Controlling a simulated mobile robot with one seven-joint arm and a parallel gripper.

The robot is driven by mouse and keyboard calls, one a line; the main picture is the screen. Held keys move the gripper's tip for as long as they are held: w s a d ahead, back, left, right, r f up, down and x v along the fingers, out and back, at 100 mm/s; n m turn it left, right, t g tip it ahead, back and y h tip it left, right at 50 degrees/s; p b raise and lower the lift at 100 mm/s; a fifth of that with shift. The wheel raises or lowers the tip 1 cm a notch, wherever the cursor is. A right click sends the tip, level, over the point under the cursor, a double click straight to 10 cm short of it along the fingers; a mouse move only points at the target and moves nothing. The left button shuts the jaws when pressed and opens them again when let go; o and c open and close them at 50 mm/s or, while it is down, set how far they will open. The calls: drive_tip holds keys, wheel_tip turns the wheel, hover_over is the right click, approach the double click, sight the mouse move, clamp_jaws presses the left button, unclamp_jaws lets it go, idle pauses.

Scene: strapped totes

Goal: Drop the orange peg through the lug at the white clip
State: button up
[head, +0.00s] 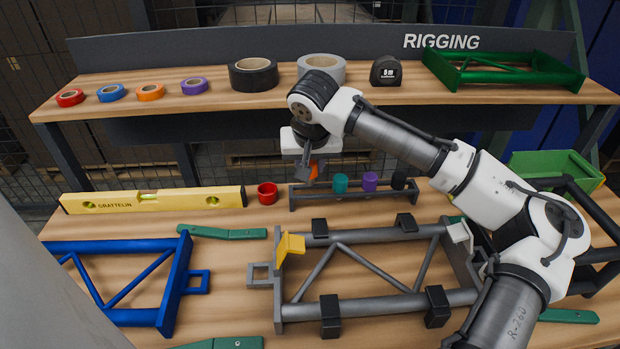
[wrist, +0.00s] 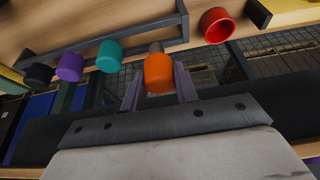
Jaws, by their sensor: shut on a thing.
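My gripper (head: 306,172) is shut on the orange peg (head: 314,169) and holds it above the far part of the bench, by the peg rack. In the wrist view the orange peg (wrist: 158,73) sits between the two grey fingers, with a grey shank showing past its orange head. The white clip (head: 458,232) is on the right end of the grey frame (head: 380,302), close beside my arm. The lug at that end is mostly hidden behind my arm. A yellow clip (head: 290,246) marks the frame's left end, where a square lug (head: 260,273) sticks out.
The grey rack (head: 318,202) holds teal (head: 340,183), purple (head: 370,181) and black (head: 398,180) pegs. A red cup (head: 267,193) and yellow level (head: 150,200) stand left of it. A blue frame (head: 172,285) lies left, a green bin (head: 555,168) right.

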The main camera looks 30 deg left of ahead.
sight(310, 162)
wheel_tip(310, 162, up, 7)
drive_tip(key=shift+r+p, duration=0.15)
drive_tip(key=shift+p, duration=0.6)
wheel_tip(310, 162, up, 3)
drive_tip(key=p, duration=0.2)
drive_tip(key=shift+p, duration=0.35)
idle(0.5)
